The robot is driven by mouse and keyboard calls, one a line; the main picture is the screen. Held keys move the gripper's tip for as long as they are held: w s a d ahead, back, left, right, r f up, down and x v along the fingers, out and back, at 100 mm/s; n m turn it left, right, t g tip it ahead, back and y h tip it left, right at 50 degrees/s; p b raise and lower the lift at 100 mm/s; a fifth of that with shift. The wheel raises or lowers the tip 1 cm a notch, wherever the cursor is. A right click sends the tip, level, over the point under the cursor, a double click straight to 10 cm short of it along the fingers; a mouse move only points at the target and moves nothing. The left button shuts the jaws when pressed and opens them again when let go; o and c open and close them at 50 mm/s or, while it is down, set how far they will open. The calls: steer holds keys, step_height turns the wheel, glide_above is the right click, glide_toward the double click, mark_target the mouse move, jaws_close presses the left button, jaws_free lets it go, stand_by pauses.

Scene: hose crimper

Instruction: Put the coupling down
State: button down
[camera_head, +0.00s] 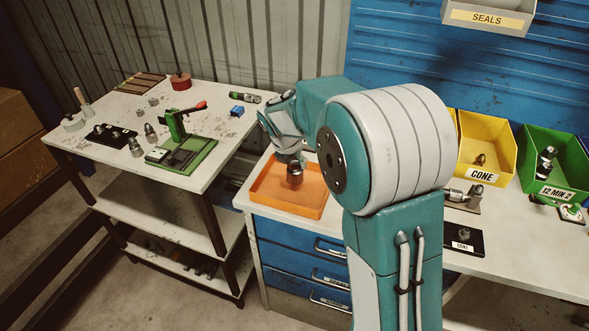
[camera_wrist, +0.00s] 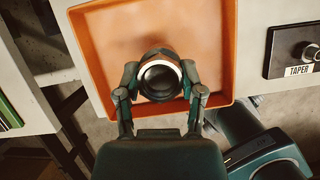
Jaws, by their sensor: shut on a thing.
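My gripper (camera_wrist: 160,90) is shut on a dark metal coupling (camera_wrist: 159,76), with a finger on each side of it. In the head view the coupling (camera_head: 294,174) shows below my gripper (camera_head: 290,156), over the orange tray (camera_head: 263,201). In the wrist view the coupling is seen end-on, with its round bore facing the camera, over the floor of the orange tray (camera_wrist: 100,50). I cannot tell whether its lower end touches the tray. My arm hides part of the bench behind it.
A yellow CONE bin (camera_head: 486,138) and a green bin (camera_head: 556,160) stand at the right. A black CONE plate (camera_head: 463,241) lies in front; a TAPER plate (camera_wrist: 290,55) is right of the tray. A side table (camera_head: 100,108) with a green press (camera_head: 183,150) stands left.

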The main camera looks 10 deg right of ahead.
mark_target(294, 170)
steer(key=shift+w+a+f, duration=0.1)
steer(key=shift+a+f, duration=0.1)
steer(key=shift+f, duration=1.4)
steer(key=shift+c, duration=1)
jaws_free()
steer(key=shift+d+f, duration=0.1)
steer(key=v, duration=1.2)
steer(key=s+d+r+m, duration=0.2)
steer(key=s+r+m, duration=0.2)
steer(key=s+m, duration=0.3)
steer(key=s+m+t+y, duration=0.2)
steer(key=s+m, duration=1.8)
steer(key=s, duration=0.1)
steer(key=shift+d+m+y, duration=0.4)
